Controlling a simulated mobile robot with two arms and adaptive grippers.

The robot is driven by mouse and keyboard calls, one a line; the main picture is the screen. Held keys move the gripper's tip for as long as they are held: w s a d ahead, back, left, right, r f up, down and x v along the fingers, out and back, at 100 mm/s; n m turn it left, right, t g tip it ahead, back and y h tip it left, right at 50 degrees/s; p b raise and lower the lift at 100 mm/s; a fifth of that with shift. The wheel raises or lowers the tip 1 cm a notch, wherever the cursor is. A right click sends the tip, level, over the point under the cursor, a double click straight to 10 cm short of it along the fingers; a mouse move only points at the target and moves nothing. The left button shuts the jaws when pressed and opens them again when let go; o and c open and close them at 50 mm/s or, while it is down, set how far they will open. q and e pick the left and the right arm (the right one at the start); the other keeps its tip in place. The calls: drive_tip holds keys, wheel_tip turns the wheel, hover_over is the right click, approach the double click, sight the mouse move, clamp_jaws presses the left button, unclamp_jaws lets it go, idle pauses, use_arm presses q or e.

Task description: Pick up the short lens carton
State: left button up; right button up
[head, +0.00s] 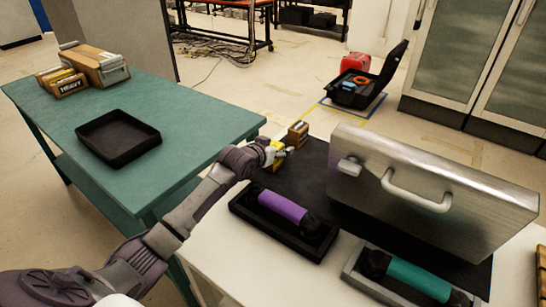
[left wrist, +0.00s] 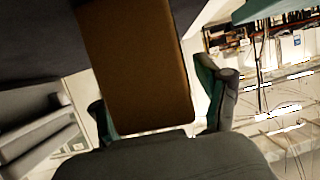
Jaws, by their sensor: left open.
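A small brown carton (head: 298,132) stands at the far left end of the dark mat on the white table. I cannot read its label, so I cannot tell whether it is the short lens carton. My left gripper (head: 285,151) is at this end of the table, just in front of the carton. A brown carton face (left wrist: 135,65) fills the middle of the left wrist view. The open fingers of my left gripper (left wrist: 160,112) lie on either side of its near end, with no clear grip. A yellow patch (head: 273,153) shows beside the gripper. My right gripper is not in view.
A silver case (head: 430,190) stands upright on the dark mat. A black tray with a purple-handled tool (head: 283,206) and a teal-handled tool (head: 418,278) lie in front. The green table (head: 190,100) holds a black tray (head: 118,137) and several cartons (head: 62,82).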

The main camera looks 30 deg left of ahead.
use_arm(q)
drive_tip(key=c, duration=1.2)
drive_tip(key=shift+c, duration=0.3)
drive_tip(key=shift+r, duration=0.15)
